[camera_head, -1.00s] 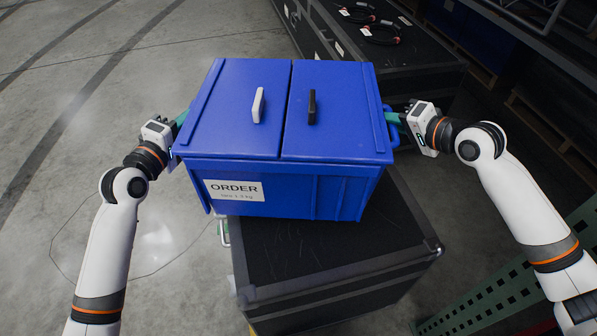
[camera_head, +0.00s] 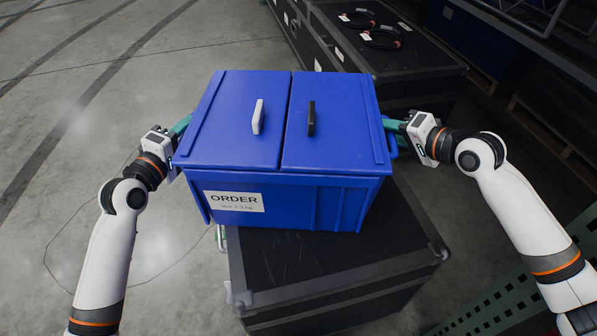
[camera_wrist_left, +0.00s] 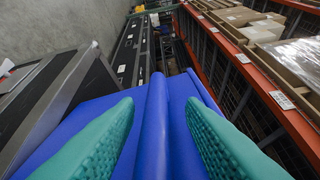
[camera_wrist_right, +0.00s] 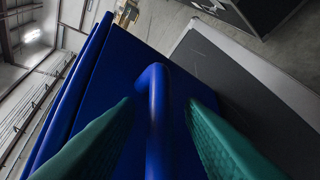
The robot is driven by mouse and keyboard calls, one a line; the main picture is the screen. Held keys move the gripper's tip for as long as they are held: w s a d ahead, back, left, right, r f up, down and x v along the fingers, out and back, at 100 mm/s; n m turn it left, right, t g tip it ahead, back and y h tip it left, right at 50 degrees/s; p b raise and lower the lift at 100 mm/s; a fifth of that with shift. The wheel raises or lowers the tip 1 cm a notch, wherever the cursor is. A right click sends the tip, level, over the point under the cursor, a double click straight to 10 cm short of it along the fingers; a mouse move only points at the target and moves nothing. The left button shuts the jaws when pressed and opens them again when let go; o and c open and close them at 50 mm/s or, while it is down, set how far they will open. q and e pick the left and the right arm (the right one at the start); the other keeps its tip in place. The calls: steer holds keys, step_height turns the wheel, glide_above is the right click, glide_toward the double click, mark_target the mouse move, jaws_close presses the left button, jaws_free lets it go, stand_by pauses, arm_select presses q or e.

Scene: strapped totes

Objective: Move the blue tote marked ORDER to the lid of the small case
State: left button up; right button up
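The blue tote (camera_head: 290,200) has an ORDER label on its front and two lid flaps with a white and a black handle. It sits level over the black small case (camera_head: 330,270), toward its back, leaving the front of the lid bare; its underside contact is hidden. My left gripper (camera_head: 182,126) is at the tote's left side. In the left wrist view, a blue side handle (camera_wrist_left: 152,120) lies between its spread teal fingers. My right gripper (camera_head: 393,126) is at the right side. In the right wrist view, the other handle (camera_wrist_right: 158,120) lies between spread fingers with gaps.
A longer black case (camera_head: 400,70) with coiled cables (camera_head: 380,38) on top stands behind. A green perforated rail (camera_head: 500,300) is at lower right. Racking (camera_wrist_left: 250,70) with cartons shows in the left wrist view. The floor at left is clear.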

steer(key=shift+a, duration=0.1)
arm_select(q)
steer(key=v, duration=0.8)
arm_select(e)
steer(key=v, duration=1.2)
arm_select(q)
steer(key=shift+f, duration=0.1)
arm_select(e)
steer(key=shift+f, duration=0.1)
